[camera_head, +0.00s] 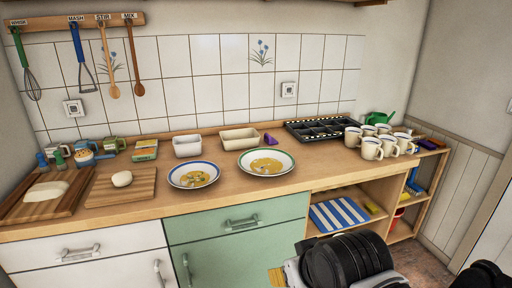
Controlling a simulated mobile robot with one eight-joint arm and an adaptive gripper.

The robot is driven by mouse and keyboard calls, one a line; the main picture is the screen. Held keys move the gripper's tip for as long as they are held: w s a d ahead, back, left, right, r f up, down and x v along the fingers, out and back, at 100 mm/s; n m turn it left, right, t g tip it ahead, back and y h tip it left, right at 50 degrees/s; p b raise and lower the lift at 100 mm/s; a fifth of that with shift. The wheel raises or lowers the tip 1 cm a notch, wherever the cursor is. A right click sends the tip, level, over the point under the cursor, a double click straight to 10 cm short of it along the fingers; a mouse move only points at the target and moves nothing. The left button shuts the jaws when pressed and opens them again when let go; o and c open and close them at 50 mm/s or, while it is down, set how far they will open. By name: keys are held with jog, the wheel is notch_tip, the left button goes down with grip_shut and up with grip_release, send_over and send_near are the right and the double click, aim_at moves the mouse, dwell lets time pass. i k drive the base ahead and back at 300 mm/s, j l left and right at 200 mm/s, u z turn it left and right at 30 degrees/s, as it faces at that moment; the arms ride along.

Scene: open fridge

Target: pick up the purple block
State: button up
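The purple block (270,140) is small and sits on the wooden counter near the back. It lies just right of a beige dish and left of the black tray, behind the green-rimmed plate. It appears to stand clear of them. The fingers of my gripper are not in view. Only black and grey parts of my own arm show at the lower right, in front of the counter and well away from the block.
A beige dish (239,140), a green-rimmed plate (247,168) and a black compartment tray (325,126) surround the block. Several white mugs (371,148) crowd the counter's right end. Bare counter (310,165) lies right of the plate. Open shelves (385,205) are below.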

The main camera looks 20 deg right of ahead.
aim_at(270, 140)
jog(key=i+l+u, duration=0.4)
jog(key=i+l, duration=1.25)
